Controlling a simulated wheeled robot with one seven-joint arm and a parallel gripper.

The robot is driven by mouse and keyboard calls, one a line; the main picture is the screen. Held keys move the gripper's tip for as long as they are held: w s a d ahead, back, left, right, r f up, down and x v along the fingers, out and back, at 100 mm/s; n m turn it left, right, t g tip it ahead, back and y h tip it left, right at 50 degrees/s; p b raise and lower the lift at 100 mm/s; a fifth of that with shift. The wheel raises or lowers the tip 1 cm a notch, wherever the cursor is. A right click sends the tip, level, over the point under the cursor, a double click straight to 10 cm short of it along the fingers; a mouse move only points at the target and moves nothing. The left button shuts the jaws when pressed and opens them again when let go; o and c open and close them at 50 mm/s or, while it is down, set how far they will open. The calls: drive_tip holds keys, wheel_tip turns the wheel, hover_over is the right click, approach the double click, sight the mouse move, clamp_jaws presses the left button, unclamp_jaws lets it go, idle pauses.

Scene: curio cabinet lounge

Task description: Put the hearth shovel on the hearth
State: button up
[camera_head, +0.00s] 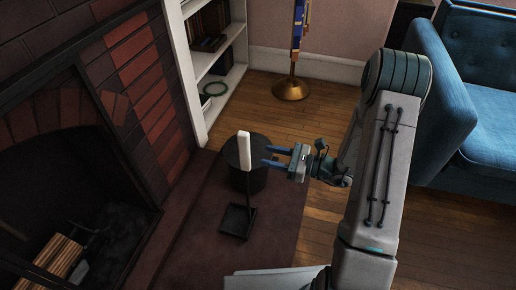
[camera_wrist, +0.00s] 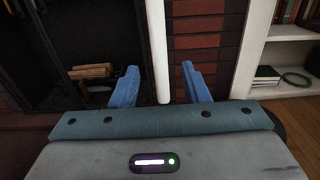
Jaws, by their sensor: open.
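The hearth shovel (camera_head: 244,152) stands upright with its white handle on top and its black pan low down, over the dark red hearth (camera_head: 278,225). I cannot tell whether the pan touches the slab. My gripper (camera_head: 267,157) is open, its blue fingers pointing at the handle from the right, with a small gap showing in the head view. In the wrist view, the white handle (camera_wrist: 158,45) lies ahead between the two open fingers (camera_wrist: 160,70), nearer neither side clearly. The black pan is out of the wrist view.
A black bucket (camera_head: 258,183) stands on the hearth just behind the shovel. The brick fireplace (camera_head: 135,70) with logs (camera_head: 60,257) is at left. A white bookcase (camera_head: 213,100), a brass-footed stand (camera_head: 291,88) and a blue sofa (camera_head: 445,90) surround open wood floor.

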drive_tip(key=p+v, duration=0.1)
drive_tip(key=v, duration=0.4)
drive_tip(key=s+a+r+n+g+h, duration=0.2)
drive_tip(key=s+r+n+g+h, duration=0.2)
drive_tip(key=s+n+g, duration=0.15)
drive_tip(key=s+a+r+n+g+h, duration=0.3)
drive_tip(key=s+r+n+g, duration=0.1)
drive_tip(key=s+n, duration=0.3)
drive_tip(key=s+d+r+n+t+h, duration=0.4)
drive_tip(key=d+r+n+h, duration=0.2)
drive_tip(key=n+h, duration=0.3)
drive_tip(key=shift+s+d+n+h, duration=0.3)
drive_tip(key=shift+d+n+h, duration=0.05)
drive_tip(key=shift+d+h, duration=0.15)
drive_tip(key=shift+t, duration=0.25)
drive_tip(key=shift+s+r, duration=0.2)
drive_tip(key=shift+s, duration=0.05)
drive_tip(key=shift+c, duration=0.6)
drive_tip(key=shift+a, duration=0.1)
